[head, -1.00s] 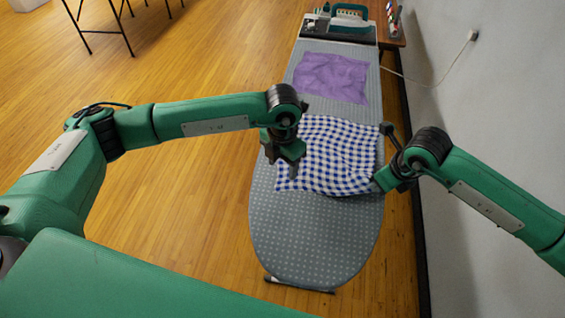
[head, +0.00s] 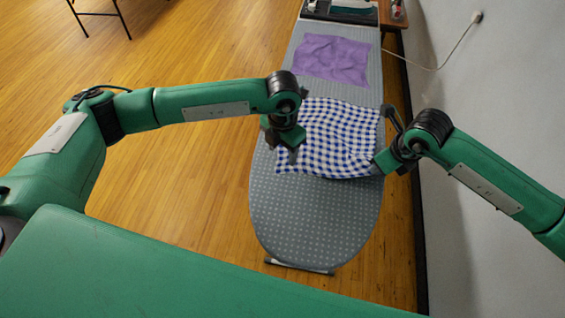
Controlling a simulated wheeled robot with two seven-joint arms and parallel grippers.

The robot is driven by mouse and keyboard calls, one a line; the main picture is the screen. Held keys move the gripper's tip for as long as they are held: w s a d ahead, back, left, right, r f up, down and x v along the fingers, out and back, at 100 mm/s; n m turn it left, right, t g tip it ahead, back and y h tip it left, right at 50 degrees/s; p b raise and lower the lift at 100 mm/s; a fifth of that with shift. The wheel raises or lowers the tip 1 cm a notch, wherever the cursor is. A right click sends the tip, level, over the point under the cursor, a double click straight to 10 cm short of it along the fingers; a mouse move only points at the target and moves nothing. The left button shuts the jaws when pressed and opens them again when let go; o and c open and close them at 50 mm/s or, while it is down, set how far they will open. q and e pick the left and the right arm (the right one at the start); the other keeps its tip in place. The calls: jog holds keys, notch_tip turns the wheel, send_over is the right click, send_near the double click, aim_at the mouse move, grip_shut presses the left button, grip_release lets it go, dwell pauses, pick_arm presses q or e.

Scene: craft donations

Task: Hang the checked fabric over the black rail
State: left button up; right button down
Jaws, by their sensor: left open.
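The blue-and-white checked fabric (head: 335,135) lies slightly rumpled on the grey dotted ironing board (head: 315,220). My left gripper (head: 290,152) is open, pointing down over the fabric's left edge near its front left corner; contact cannot be told. My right gripper (head: 375,166) is at the fabric's front right edge; its fingers are too small and hidden to tell whether they grip it. A black metal frame (head: 99,14) stands on the floor at the top left, cut off by the picture edge; whether it is the black rail is unclear.
A purple cloth (head: 332,59) lies on the board behind the checked fabric. A dark iron rest (head: 340,13) is at the far end. A white wall (head: 490,120) with a cord (head: 432,66) is close on the right. Wooden floor (head: 190,60) is open on the left.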

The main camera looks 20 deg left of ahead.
aim_at(282, 164)
pick_arm(q)
jog(key=shift+f, duration=1.7)
jog(key=shift+f, duration=0.1)
jog(key=shift+c, duration=0.3)
grip_shut()
jog(key=shift+r, duration=2.5)
